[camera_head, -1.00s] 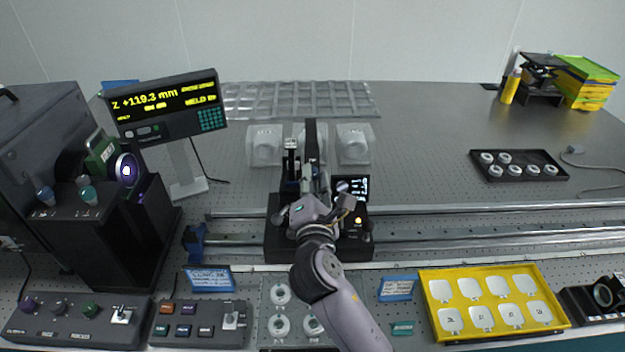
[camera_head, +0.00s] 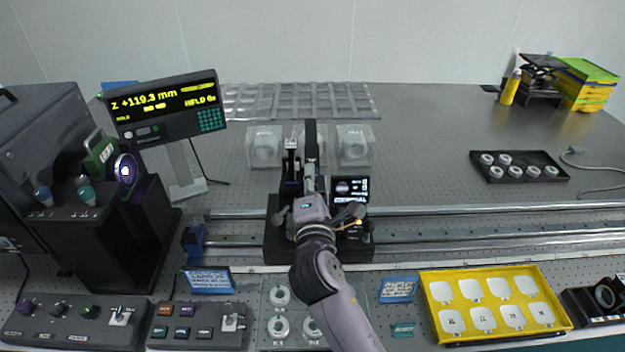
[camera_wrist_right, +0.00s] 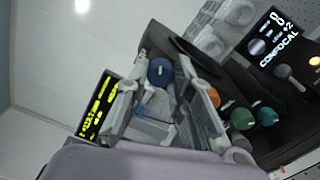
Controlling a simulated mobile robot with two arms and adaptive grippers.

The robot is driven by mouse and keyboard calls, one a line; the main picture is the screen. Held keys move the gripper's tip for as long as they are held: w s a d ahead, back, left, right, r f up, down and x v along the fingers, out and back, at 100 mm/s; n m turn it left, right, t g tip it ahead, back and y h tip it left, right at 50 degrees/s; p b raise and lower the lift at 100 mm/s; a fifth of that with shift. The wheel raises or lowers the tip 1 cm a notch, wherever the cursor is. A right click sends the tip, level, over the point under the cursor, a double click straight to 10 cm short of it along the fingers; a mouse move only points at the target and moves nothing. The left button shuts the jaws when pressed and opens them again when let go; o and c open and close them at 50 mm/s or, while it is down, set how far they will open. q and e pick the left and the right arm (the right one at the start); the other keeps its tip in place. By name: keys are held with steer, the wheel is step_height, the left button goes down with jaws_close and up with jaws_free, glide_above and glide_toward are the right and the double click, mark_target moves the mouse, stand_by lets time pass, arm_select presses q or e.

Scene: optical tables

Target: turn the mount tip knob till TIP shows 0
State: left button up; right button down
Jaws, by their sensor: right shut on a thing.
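The mount is part of a dark upright assembly on a black base (camera_head: 277,243) at the middle of the rail. My right gripper (camera_head: 308,188) reaches into it from the front and hides much of it in the head view. In the right wrist view, a blue knob (camera_wrist_right: 160,71) sits between the fingers of my right gripper (camera_wrist_right: 163,84), which are shut on it; the exact contact is hard to see. A small screen (camera_head: 350,188) stands right of the gripper; it also shows in the wrist view (camera_wrist_right: 278,38), with "CONFOCAL" readable. I cannot make out the TIP value. My left gripper is not in view.
Orange (camera_wrist_right: 216,97), green (camera_wrist_right: 242,118) and teal (camera_wrist_right: 266,116) knobs lie right of the fingers in the wrist view. A readout console (camera_head: 165,103) stands at left. Clear blocks (camera_head: 354,146) stand behind the assembly. A yellow tray (camera_head: 560,318) lies at front right.

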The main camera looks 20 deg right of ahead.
steer(key=c, duration=1.4)
jaws_free()
steer(key=shift+s, duration=0.15)
steer(key=v, duration=1.1)
steer(key=shift+s, duration=0.35)
steer(key=shift+a, duration=0.15)
